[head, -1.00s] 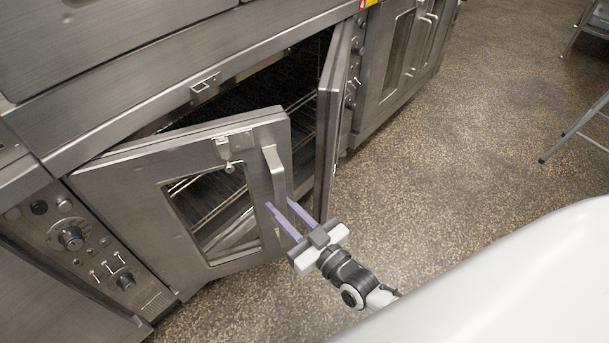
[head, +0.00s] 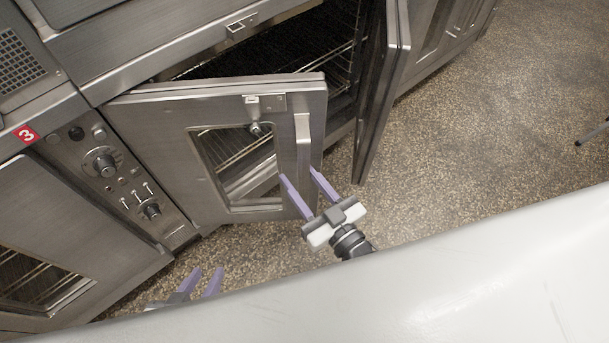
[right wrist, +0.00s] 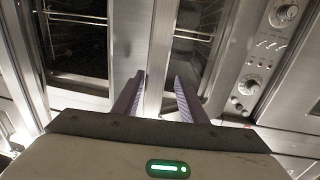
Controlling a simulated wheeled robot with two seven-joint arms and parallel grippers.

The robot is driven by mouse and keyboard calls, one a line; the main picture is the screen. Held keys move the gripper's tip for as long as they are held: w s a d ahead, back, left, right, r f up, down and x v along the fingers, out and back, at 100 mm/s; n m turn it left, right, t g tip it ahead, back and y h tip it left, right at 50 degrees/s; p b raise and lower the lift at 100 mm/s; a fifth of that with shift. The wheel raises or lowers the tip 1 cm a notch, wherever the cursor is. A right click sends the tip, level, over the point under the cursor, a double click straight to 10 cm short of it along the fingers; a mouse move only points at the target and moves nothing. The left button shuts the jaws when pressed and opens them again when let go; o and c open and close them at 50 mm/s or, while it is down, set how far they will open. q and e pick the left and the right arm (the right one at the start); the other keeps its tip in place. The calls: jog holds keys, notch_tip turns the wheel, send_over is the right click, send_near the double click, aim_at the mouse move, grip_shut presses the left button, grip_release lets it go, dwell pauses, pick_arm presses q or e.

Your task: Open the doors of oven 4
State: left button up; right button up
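Oven 4's left door (head: 155,130) stands partly open, with a window and a vertical handle (head: 303,135) near its free edge. The right door (head: 378,105) stands swung outward, seen nearly edge-on. Between them the dark cavity and wire racks (head: 340,65) show. My right gripper (head: 299,174) is open at the lower end of the left door's handle; I cannot tell whether it touches. In the right wrist view its two purple fingers (right wrist: 158,85) are apart, with a pale upright strip beyond. My left gripper (head: 206,270) is open and empty, low at the left, partly hidden by my white body.
A control panel (head: 125,180) with knobs and switches is left of the left door. A red label 3 (head: 27,135) marks the neighbouring oven. More ovens (head: 440,35) run off to the right. The speckled floor (head: 480,120) is clear in front; a stand's foot (head: 592,133) shows at right.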

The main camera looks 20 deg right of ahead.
jog(key=shift+d, duration=0.25)
jog(key=shift+s+d, duration=0.1)
jog(key=shift+s, duration=0.15)
jog(key=v, duration=0.9)
jog(key=shift+s+p, duration=0.35)
jog(key=shift+p, duration=0.05)
